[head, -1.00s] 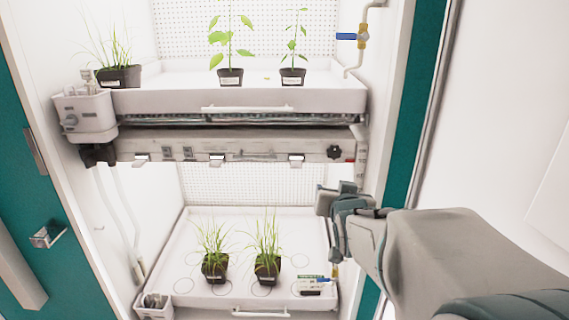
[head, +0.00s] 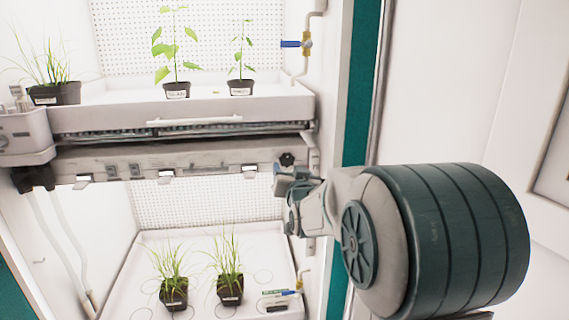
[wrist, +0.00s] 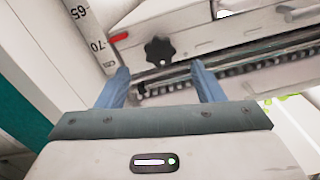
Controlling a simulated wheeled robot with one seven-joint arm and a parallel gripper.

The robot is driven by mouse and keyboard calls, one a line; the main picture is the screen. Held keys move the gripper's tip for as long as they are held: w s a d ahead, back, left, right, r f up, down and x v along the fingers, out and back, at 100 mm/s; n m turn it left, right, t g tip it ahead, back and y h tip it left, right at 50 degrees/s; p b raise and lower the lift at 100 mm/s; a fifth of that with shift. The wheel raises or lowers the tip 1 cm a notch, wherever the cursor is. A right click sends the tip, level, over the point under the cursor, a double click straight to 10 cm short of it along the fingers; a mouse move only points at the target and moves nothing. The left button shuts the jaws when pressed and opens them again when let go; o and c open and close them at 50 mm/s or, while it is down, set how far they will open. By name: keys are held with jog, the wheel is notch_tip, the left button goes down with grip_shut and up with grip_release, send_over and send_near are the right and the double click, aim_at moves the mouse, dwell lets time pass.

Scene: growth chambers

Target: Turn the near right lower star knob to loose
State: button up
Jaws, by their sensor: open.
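The black star knob (head: 287,158) is at the right end of the grey panel under the upper tray. In the wrist view the star knob (wrist: 160,51) shows whole, beyond my fingertips and roughly midway between them. My gripper (head: 284,177) is just below the knob in the head view, in front of the panel's right end. In the wrist view my gripper (wrist: 161,72) has its two blue fingers spread apart with nothing between them. I see no contact with the knob.
The upper tray (head: 240,112) holds potted plants above the panel. The lower tray (head: 215,300) holds two grass pots. A blue-handled valve (head: 291,44) is on the right wall. A numbered scale post (wrist: 88,32) with a red marker stands beside the knob. The chamber's teal door frame (head: 353,100) is close on the right.

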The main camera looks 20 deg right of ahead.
aim_at(288, 161)
jog(key=shift+w+d, duration=0.2)
jog(key=shift+w, duration=0.7)
jog(key=shift+w+d, duration=0.15)
jog(key=shift+w, duration=0.8)
jog(key=shift+w+d, duration=0.2)
jog(key=shift+w, duration=0.7)
jog(key=c, duration=1)
